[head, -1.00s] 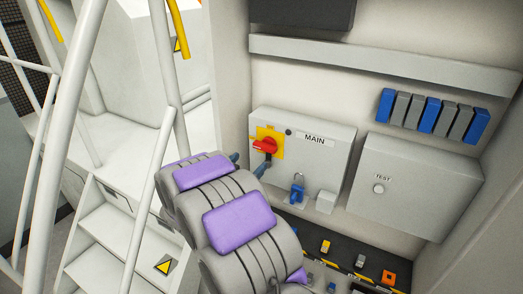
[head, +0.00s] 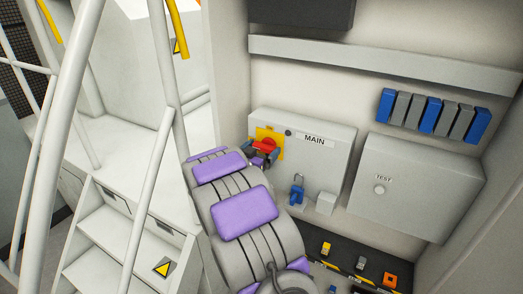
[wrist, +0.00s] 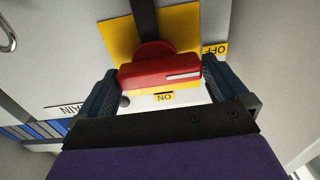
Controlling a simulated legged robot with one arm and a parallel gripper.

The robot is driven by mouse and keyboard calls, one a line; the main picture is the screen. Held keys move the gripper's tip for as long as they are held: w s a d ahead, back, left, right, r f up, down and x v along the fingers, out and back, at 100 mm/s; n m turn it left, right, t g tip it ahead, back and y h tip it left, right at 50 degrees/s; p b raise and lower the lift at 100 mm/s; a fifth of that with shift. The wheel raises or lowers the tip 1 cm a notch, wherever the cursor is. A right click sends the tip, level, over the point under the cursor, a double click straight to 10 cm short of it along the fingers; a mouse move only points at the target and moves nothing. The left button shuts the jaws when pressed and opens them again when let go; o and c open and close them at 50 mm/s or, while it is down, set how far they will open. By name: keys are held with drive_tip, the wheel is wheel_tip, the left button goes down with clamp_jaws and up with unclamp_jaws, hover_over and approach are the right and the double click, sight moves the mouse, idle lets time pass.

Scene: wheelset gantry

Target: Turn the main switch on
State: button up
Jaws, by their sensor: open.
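The main switch is a red rotary handle (head: 264,144) on a yellow plate (head: 276,137), mounted on the grey box marked MAIN (head: 330,160). In the wrist view the red handle (wrist: 160,72) lies crosswise between the two blue fingers of my gripper (wrist: 160,88). The jaws are open around it; a gap shows at the left finger, and the right finger is very close to the handle's end. The handle's white line points toward the side with the OFF label (wrist: 215,49). The ON label (wrist: 164,97) shows just below the handle.
A blue padlock (head: 297,190) hangs on the box below the switch. A box marked TEST (head: 415,185) stands to the right, with blue and grey blocks (head: 432,113) above it. A shelf with small parts (head: 360,265) is below. White railings (head: 145,200) and steps are at left.

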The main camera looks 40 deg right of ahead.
drive_tip(key=c, duration=1.1)
